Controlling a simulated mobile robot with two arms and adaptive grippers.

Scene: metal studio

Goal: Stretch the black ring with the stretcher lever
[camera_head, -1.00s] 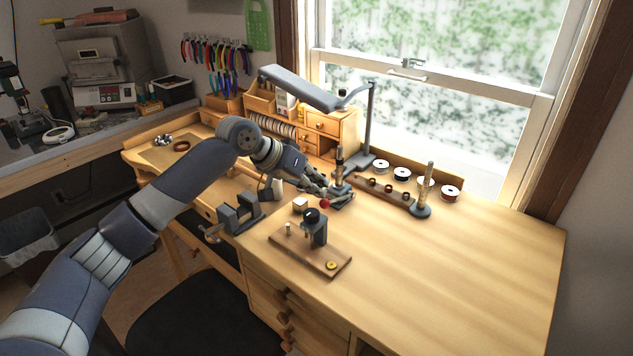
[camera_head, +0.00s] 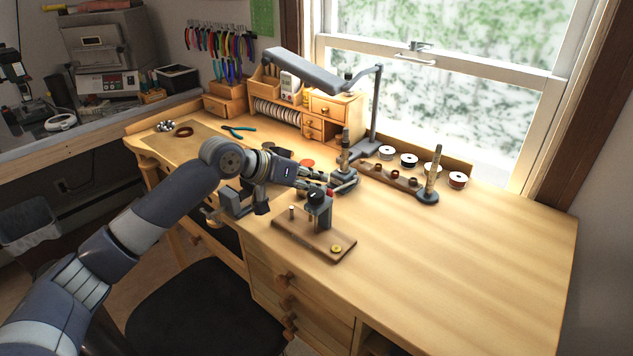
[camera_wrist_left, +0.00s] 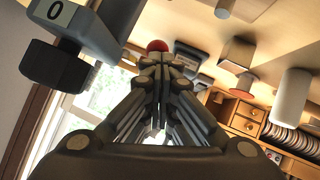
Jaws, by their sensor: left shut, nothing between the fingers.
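The ring stretcher (camera_head: 345,158) stands on the bench as a dark base with an upright post. The red ball of its lever (camera_head: 330,191) sticks out in front, at the tips of my left gripper (camera_head: 322,187). In the left wrist view, my left gripper (camera_wrist_left: 160,68) has its fingers closed together and empty, with the red knob (camera_wrist_left: 157,46) just past the tips. I cannot tell if they touch. The black ring is too small to make out on the post. My right gripper is not in view.
A wooden board with a dark press (camera_head: 318,208) stands just in front of my gripper. A grey vise (camera_head: 236,200) is on the bench edge. Behind the stretcher are a ring rack (camera_head: 393,178), a tapered mandrel (camera_head: 432,175) and a lamp (camera_head: 310,72). The bench's right side is clear.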

